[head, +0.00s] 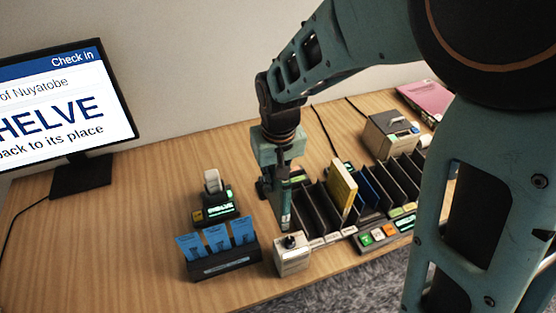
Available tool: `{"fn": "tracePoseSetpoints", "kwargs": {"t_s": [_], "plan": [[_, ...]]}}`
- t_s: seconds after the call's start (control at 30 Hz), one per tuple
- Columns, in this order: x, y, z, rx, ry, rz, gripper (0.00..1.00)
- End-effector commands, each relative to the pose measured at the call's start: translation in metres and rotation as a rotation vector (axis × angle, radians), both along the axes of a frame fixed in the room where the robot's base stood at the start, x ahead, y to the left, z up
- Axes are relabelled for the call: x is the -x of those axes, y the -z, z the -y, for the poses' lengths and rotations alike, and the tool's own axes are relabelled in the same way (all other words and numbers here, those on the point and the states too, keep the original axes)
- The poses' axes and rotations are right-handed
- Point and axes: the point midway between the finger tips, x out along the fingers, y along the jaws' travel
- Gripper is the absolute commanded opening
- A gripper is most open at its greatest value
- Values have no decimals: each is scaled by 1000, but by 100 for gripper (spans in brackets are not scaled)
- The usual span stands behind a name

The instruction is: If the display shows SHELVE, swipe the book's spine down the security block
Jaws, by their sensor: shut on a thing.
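The display (63,108) at the left is cut off by the frame edge. Its large word reads "HELVE", with "back to its place" below and "Check in" above. My gripper (283,215) points down at the left end of a row of black dividers. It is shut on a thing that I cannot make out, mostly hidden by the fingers. A yellow book (343,186) stands upright between the dividers, right of my gripper. A pink book (425,100) lies flat at the back right. I cannot tell which thing is the security block.
Black dividers (312,208) with labels fill the middle right. A small device (215,205) with a green lit screen and a holder (222,264) of blue cards stand left. A grey box with a black knob (291,256) is close in front. Table between display and devices is clear.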

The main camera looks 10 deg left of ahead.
Motion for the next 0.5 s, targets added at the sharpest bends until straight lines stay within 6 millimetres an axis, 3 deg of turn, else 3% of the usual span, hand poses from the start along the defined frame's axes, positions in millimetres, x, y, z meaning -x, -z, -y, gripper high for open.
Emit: {"fn": "tracePoseSetpoints", "kwargs": {"t_s": [0.5], "plan": [[6,37,3,0,-1,0,0]]}}
